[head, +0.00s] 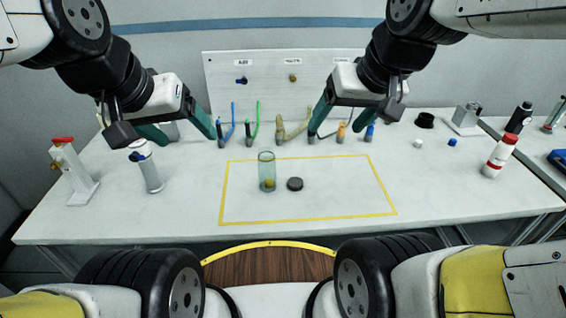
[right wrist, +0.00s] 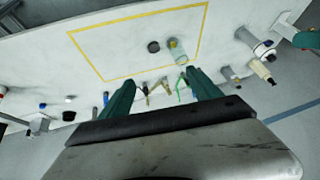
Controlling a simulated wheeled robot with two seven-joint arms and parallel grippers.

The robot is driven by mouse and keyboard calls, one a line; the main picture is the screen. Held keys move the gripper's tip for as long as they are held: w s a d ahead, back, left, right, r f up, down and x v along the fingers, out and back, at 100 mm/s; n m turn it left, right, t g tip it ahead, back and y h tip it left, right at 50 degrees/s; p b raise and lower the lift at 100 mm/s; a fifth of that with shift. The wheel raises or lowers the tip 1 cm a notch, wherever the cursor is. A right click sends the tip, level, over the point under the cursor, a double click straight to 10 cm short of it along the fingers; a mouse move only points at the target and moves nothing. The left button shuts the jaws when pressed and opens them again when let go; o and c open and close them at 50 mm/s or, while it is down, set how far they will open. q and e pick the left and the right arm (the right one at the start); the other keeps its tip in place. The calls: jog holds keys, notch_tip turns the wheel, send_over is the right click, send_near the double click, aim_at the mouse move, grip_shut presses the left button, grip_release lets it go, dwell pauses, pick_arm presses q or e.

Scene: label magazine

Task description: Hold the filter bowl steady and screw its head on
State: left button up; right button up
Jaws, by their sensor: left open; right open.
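The filter bowl (head: 267,170) is a clear greenish cylinder standing upright inside the yellow-outlined area, with something yellowish at its bottom. The dark round head (head: 295,184) lies on the table just right of the bowl, apart from it. In the right wrist view the bowl (right wrist: 177,50) and the head (right wrist: 153,46) show beyond the fingers. My left gripper (head: 182,136) is open and empty, above the back left of the table. My right gripper (head: 350,127) is open and empty, above the back of the table, right of the bowl; its fingers also show in the right wrist view (right wrist: 162,98).
Several coloured hoses and fittings (head: 282,130) stand along the back below a white panel (head: 265,75). A white bottle (head: 145,168) and a stand with a red top (head: 70,170) are at left. A red-and-white bottle (head: 500,156) is at right. The outlined area (head: 340,190) is otherwise clear.

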jog(key=w+a+f+n+g, duration=0.15)
jog(key=w+f, duration=0.25)
jog(key=w, duration=0.4)
jog(key=n+g+h, duration=0.2)
jog(key=n+g, duration=0.1)
jog(key=g, duration=0.1)
send_over(295, 182)
notch_tip(295, 182, down, 21)
jog(key=shift+w+a+f, duration=0.1)
jog(key=shift+f, duration=0.3)
jog(key=shift+f, duration=1.3)
jog(key=shift+f, duration=0.1)
notch_tip(295, 182, down, 5)
jog(key=shift+f, duration=0.1)
